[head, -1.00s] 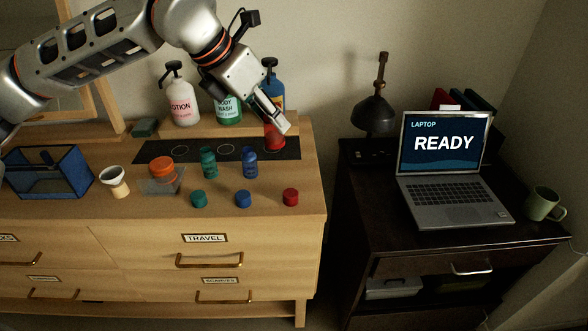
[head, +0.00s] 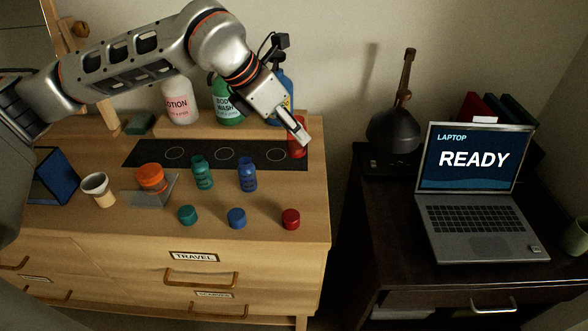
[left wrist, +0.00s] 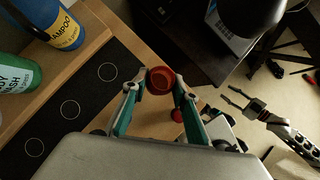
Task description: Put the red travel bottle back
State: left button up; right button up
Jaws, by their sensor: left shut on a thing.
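The red travel bottle (head: 297,148) is in my left gripper (head: 303,138), at the right end of the black mat (head: 135,155). The left wrist view shows the bottle's round open top (left wrist: 160,79) between both fingers of the shut left gripper (left wrist: 157,87). Its base is hidden, so I cannot tell whether it touches the mat. Circles are marked on the mat; the bottle is right of the rightmost one (head: 275,154). A red cap (head: 290,219) lies in front on the dresser. My right gripper (left wrist: 240,97) shows open and empty in the left wrist view, away from the dresser.
Teal (head: 202,172) and blue (head: 247,174) bottles stand before the mat, with teal (head: 187,215) and blue (head: 237,217) caps nearer. Lotion (head: 180,103), body wash (head: 226,105) and shampoo (head: 285,92) pump bottles stand behind. A laptop (head: 470,225) is on the dark cabinet.

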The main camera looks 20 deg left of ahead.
aim_at(288, 151)
pick_arm(q)
notch_tip(288, 151, down, 8)
jog(key=shift+r, duration=0.15)
notch_tip(288, 151, down, 4)
jog(key=shift+r, duration=0.1)
jog(key=shift+o, duration=0.2)
pick_arm(e)
jog(key=shift+w+r, duration=0.25)
jog(key=shift+w, duration=0.1)
pick_arm(q)
jog(key=o, duration=1.2)
pick_arm(e)
jog(key=shift+f, duration=0.1)
pick_arm(q)
jog(key=v, duration=1.2)
